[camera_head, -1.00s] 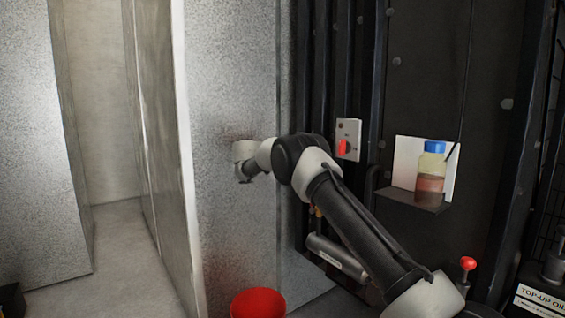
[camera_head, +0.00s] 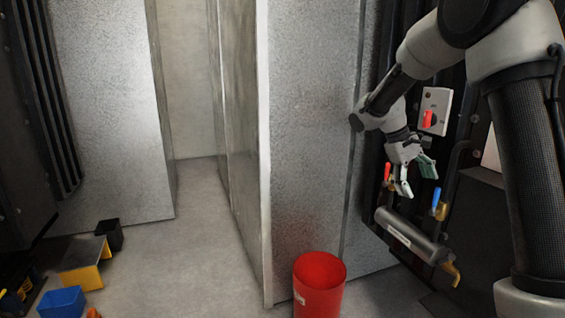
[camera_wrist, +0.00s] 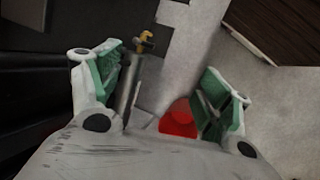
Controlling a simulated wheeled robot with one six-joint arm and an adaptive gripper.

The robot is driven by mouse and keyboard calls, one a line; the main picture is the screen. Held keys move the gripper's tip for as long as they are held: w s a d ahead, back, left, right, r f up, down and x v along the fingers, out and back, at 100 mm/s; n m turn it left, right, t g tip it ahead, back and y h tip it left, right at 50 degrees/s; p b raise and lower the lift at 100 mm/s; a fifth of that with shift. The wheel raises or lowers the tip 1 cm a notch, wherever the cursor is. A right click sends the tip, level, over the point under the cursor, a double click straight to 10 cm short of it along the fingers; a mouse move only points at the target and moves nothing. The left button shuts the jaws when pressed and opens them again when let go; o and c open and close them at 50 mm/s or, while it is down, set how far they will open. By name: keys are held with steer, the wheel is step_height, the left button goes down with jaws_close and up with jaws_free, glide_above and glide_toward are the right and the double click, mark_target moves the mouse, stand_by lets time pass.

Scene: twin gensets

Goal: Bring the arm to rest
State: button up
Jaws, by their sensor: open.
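My gripper (camera_head: 416,178) hangs at the right of the head view, in front of the dark genset panel. It points downward with its fingers apart and nothing between them. In the wrist view, its two green-padded fingers (camera_wrist: 165,88) stand wide apart. My arm rises high at the right edge of the head view, bends over and comes down to the gripper. The gripper appears above a grey labelled cylinder (camera_head: 408,234), which also shows in the wrist view (camera_wrist: 128,92) beside the left finger.
A red bucket (camera_head: 318,290) stands on the floor by the grey wall panel (camera_head: 312,130). A switch plate with a red handle (camera_head: 428,118) and red and blue valve levers (camera_head: 436,197) are close to the gripper. Blue (camera_head: 62,302) and yellow bins lie lower left. The central floor is open.

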steer(key=s+a+r+m+t+y, duration=0.1)
steer(key=s+r+m+t+y, duration=0.1)
steer(key=s, duration=1.3)
steer(key=s+r+m+t+y, duration=0.2)
steer(key=s+r+t+y, duration=0.1)
steer(key=s, duration=1.2)
step_height(320, 180, up, 2)
steer(key=shift+s+a+r+t, duration=0.15)
steer(key=shift+a+t, duration=0.2)
steer(key=shift+t, duration=0.15)
steer(key=shift+c, duration=0.4)
